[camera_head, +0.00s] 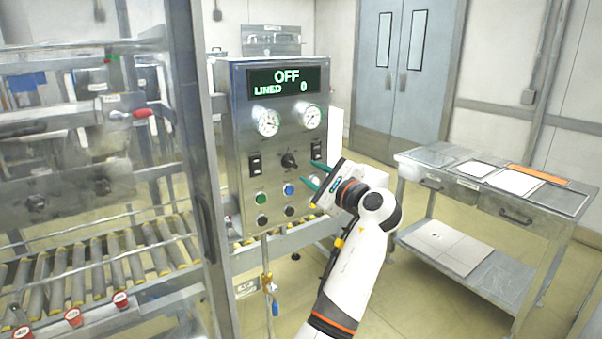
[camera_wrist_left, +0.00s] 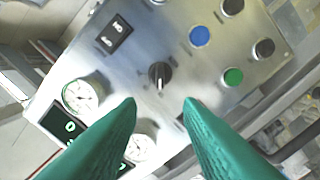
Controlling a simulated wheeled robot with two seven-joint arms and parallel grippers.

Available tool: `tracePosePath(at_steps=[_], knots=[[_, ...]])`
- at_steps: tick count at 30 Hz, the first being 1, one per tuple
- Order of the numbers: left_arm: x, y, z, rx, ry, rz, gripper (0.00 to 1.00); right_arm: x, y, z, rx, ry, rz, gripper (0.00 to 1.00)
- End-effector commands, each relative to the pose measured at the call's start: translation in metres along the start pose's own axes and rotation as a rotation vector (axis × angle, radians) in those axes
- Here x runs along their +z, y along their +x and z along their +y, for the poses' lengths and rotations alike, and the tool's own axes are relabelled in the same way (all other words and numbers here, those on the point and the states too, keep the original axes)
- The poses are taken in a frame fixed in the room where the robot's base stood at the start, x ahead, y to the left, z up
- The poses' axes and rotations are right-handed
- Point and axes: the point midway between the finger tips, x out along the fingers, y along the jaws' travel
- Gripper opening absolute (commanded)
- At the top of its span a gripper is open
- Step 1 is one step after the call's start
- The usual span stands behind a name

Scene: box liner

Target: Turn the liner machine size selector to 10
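The size selector appears to be the black rotary knob (camera_head: 289,160) in the middle of the steel control panel (camera_head: 240,130). It also shows in the left wrist view (camera_wrist_left: 159,76), with a pale mark on its side facing my fingers; the labels around it are too small to read. The panel display (camera_head: 287,81) reads OFF and LINED 0. My left gripper (camera_head: 311,173) is open, its green fingers pointing at the panel just right of the knob. In the wrist view the fingertips (camera_wrist_left: 159,101) are spread wide, short of the knob, with nothing between them. My right gripper is not in view.
A roller conveyor (camera_head: 90,265) runs at left behind a metal post. A steel table (camera_head: 480,185) stands at right.

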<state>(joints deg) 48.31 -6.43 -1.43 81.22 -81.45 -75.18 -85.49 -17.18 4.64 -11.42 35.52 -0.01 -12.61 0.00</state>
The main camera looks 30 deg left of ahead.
Motion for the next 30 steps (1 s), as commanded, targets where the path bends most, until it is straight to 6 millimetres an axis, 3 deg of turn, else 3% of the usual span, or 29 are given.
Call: tracePosePath(at_steps=[3, 9, 24, 27, 30], knots=[[0.002, -0.019, -0.001, 0.001, -0.001, -0.001, 0.33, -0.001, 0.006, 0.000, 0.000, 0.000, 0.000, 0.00], [0.000, -0.033, -0.001, -0.001, 0.000, 0.000, 0.33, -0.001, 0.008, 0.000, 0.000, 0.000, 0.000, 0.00], [0.001, -0.033, -0.001, -0.001, 0.001, -0.001, 0.33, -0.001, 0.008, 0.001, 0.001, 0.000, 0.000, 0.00], [0.014, -0.032, -0.006, 0.007, 0.007, -0.023, 0.33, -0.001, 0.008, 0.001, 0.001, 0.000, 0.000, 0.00], [0.053, -0.031, -0.024, 0.028, 0.016, -0.094, 0.33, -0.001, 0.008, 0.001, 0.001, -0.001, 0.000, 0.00]])
